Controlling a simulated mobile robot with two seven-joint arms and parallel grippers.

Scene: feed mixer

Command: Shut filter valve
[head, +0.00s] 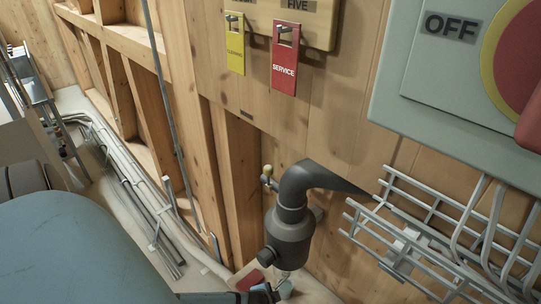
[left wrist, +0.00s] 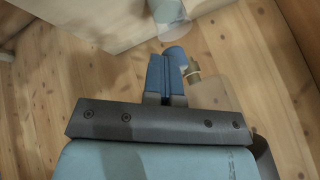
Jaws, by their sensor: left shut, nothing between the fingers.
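A dark grey pipe elbow and filter-like body (head: 290,225) stands against the wooden wall in the head view. A small valve-like fitting with a yellowish knob (head: 267,172) is on the wall, up and left of it; I cannot tell which part is the filter valve. My left gripper (head: 262,291) is low at the bottom edge, below the grey body, partly cut off. In the left wrist view its blue fingers (left wrist: 165,77) are shut and empty. My right gripper is out of view.
A yellow tag (head: 235,45) and a red SERVICE tag (head: 285,60) hang above. An OFF switch box (head: 425,90) is at upper right. A wire cable tray (head: 430,240) juts out right of the grey body. Pipes (head: 135,190) run along the left.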

